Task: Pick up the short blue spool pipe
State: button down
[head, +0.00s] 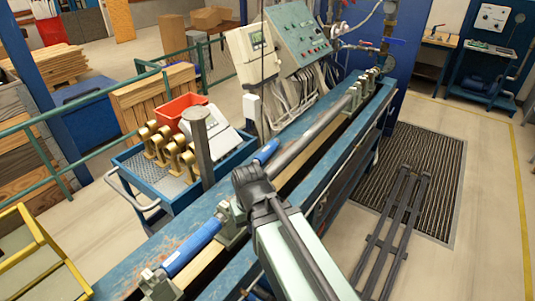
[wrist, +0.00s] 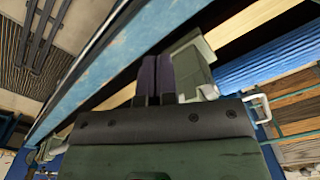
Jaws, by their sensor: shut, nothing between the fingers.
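A blue pipe (head: 193,248) lies along the blue bench in the head view, its ends at two grey-green supports. A smaller blue piece (head: 265,152) shows farther along the same line, beside a grey pipe. I cannot tell from the frames which is the short spool. My gripper's dark end in the head view is above the bench between the two blue pieces, its fingertips hidden. In the wrist view my gripper (wrist: 157,78) has its dark fingers together and empty, beside a grey-green support (wrist: 193,65).
The blue bench (head: 150,246) runs diagonally, with several supports (head: 232,226) on it. A control panel (head: 297,38) stands behind.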

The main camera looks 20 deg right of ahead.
jog(key=c, duration=1.8)
grip_release()
jog(key=o, duration=1.4)
